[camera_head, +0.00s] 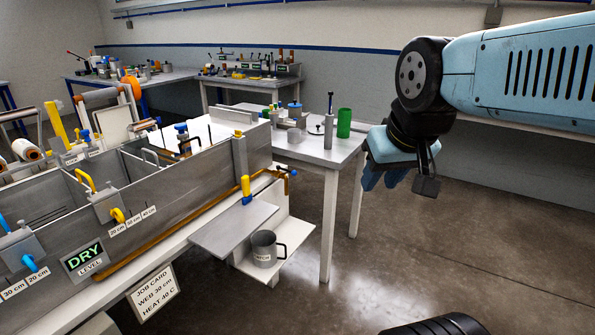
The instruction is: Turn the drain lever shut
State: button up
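The long grey resin bath (190,190) runs across the left of the view, with a "DRY LEVEL" sign on its front. At its right end is a small dark fitting with a blue tip (291,172), at the end of an orange-brown pipe. This may be the drain lever; its setting is too small to tell. A yellow-and-blue handle (246,189) stands upright by the grey plate in front of it. My gripper (384,179) hangs pointing down to the right of the bath, in free air, apart from all of these. Its finger gap is unclear.
A grey mug (264,249) stands on a low shelf below the bath's right end. A grey plate (234,228) juts out above it. A white table (318,150) with a green cylinder (344,123) stands behind. The floor at right is clear.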

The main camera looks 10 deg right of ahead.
aim_at(294, 172)
jog(key=z, duration=0.05)
jog(key=k, duration=0.65)
jog(key=u, duration=0.2)
jog(key=i, duration=0.75)
jog(key=z, duration=0.1)
jog(key=k, duration=0.55)
jog(key=z, duration=0.65)
jog(key=i, duration=1.45)
jog(key=u, duration=0.45)
